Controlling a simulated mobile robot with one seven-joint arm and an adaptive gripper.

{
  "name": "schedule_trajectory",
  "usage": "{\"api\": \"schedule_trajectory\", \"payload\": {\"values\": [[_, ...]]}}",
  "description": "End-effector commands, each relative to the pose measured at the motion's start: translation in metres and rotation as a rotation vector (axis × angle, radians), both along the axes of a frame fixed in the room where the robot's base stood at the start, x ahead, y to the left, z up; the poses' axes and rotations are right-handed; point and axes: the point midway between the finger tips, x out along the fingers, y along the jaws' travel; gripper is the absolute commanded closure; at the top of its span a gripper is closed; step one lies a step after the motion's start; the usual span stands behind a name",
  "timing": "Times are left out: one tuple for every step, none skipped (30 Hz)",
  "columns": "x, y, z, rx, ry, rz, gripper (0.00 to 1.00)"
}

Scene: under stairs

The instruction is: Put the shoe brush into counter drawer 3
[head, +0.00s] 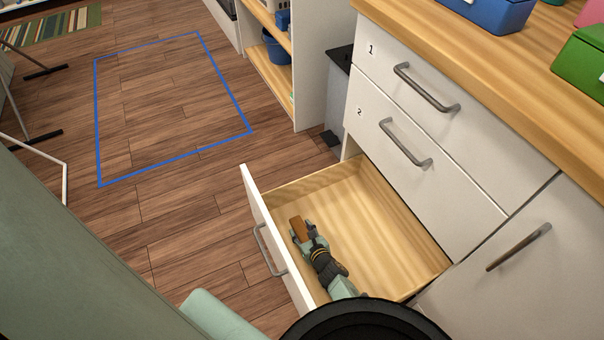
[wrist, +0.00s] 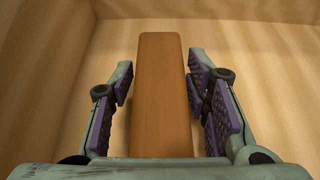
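The shoe brush (head: 299,227) shows as a brown wooden block inside the open bottom drawer (head: 385,220), below the drawers marked 1 and 2. No number shows on the open drawer's front. My gripper (head: 303,234) reaches down into this drawer, near its front panel. In the wrist view, the brush (wrist: 162,90) lies lengthwise between the two fingers of my gripper (wrist: 161,85). Narrow gaps show between the pads and both sides of the brush, so the fingers are open around it. The brush's underside is hidden, and I cannot tell if it rests on the drawer floor.
Drawer 1 (head: 455,115) and drawer 2 (head: 425,165) are shut. The wooden countertop (head: 520,80) holds a blue box (head: 497,12) and a green box (head: 585,62). A blue outline (head: 97,130) marks clear floor at the left. An open shelf unit (head: 310,60) stands behind.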

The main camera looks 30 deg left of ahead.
Motion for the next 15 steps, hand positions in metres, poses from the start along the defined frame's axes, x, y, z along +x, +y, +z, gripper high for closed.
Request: {"api": "schedule_trajectory", "payload": {"values": [[0.0000,0.0000,0.0002,0.000,0.000,0.000,0.51],[-0.0001,0.0001,0.0002,0.000,0.000,0.000,0.49],[0.0000,0.0000,0.0002,0.000,-0.001,0.000,0.46],[0.0000,0.0000,0.0002,0.000,-0.001,0.000,0.44],[0.0000,0.0000,0.0002,0.000,-0.001,0.000,0.43],[0.0000,0.0000,0.0002,0.000,-0.001,0.000,0.43],[-0.0001,0.0001,0.0002,0.000,-0.001,0.000,0.43],[0.0000,0.0000,0.0002,0.000,-0.001,0.000,0.43],[0.0000,0.0000,0.0002,0.000,-0.001,0.000,0.43],[0.0000,0.0000,0.0002,0.000,-0.001,0.000,0.43],[0.0000,0.0000,0.0002,0.000,-0.001,0.000,0.43],[0.0000,0.0000,0.0004,0.000,-0.001,0.000,0.43],[0.0000,0.0000,0.0009,0.000,-0.001,0.000,0.43],[0.0000,0.0000,0.0019,0.000,-0.001,0.000,0.43],[0.0000,0.0000,0.0039,-0.001,-0.002,0.001,0.43]]}}
